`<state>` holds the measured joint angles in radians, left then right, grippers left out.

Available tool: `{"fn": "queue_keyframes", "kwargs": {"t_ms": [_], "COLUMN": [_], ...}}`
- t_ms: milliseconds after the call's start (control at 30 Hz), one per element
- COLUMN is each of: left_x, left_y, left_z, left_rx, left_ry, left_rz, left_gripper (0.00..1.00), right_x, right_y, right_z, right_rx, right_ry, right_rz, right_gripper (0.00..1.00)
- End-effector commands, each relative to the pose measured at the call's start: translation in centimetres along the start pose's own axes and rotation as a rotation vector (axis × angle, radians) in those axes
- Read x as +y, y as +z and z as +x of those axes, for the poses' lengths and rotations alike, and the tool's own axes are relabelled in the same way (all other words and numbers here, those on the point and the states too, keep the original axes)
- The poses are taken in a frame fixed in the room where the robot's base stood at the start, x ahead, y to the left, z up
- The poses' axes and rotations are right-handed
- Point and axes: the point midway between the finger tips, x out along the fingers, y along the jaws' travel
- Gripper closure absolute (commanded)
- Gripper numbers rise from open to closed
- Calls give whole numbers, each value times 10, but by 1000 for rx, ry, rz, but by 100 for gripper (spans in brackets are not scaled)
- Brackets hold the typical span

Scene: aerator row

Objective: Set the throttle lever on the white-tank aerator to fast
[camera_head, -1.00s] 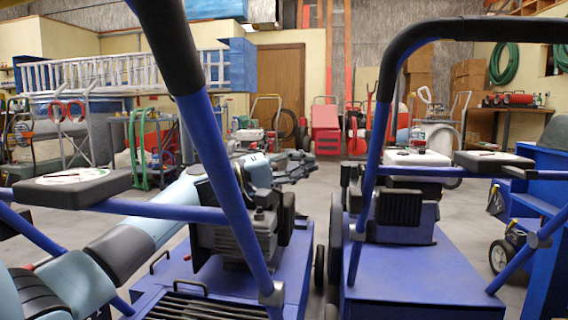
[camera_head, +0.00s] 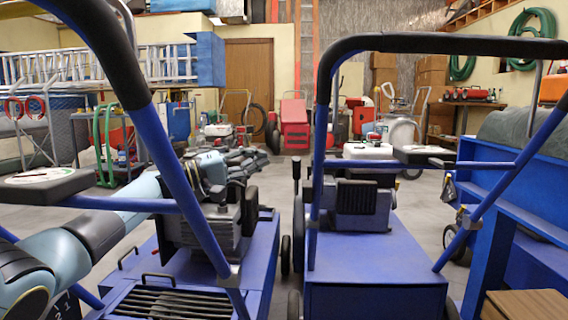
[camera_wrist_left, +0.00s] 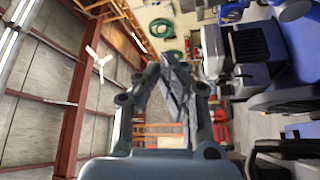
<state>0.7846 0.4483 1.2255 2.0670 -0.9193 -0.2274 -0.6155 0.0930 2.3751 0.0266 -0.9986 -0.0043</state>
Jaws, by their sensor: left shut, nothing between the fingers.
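The white-tank aerator is the right of two blue machines; its white tank (camera_head: 368,151) sits behind its engine (camera_head: 360,197). Its throttle panel, a dark box with a pale top (camera_head: 425,154), is fixed to the handle frame on the right. A small dark-and-red lever seems to lie on top; its setting is too small to read. My left gripper (camera_head: 243,162) is beyond the left aerator's engine, left of the white tank and well apart from the panel. In the left wrist view the gripper (camera_wrist_left: 178,72) is shut and empty. My right gripper is out of view.
The left aerator's engine (camera_head: 205,222) and handle bar (camera_head: 172,145) stand around my left arm. Its own throttle panel (camera_head: 45,184) is at the far left. A blue bench (camera_head: 505,215) flanks the right. A narrow gap of floor separates the machines.

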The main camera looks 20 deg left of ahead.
Motion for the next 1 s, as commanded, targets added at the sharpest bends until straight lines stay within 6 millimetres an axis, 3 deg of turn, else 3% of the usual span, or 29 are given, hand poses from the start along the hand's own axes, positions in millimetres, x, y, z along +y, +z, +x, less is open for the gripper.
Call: {"fn": "queue_keyframes", "kwargs": {"t_ms": [300, 400, 600, 1000], "left_x": [-3, -2, -1, 0], "left_y": [4, 20, 36, 39], "left_z": [65, 56, 50, 49], "left_rx": [-1, -2, 0, 0], "left_ry": [0, -2, -2, -1], "left_rz": [-4, -2, -1, -1], "left_gripper": [100, 100, 100, 100], "right_x": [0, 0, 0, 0], "right_y": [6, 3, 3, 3], "right_z": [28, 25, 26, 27], "right_rx": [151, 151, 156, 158], "right_ry": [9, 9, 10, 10], "right_rz": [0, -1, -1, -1], "right_gripper": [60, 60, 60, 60]}}
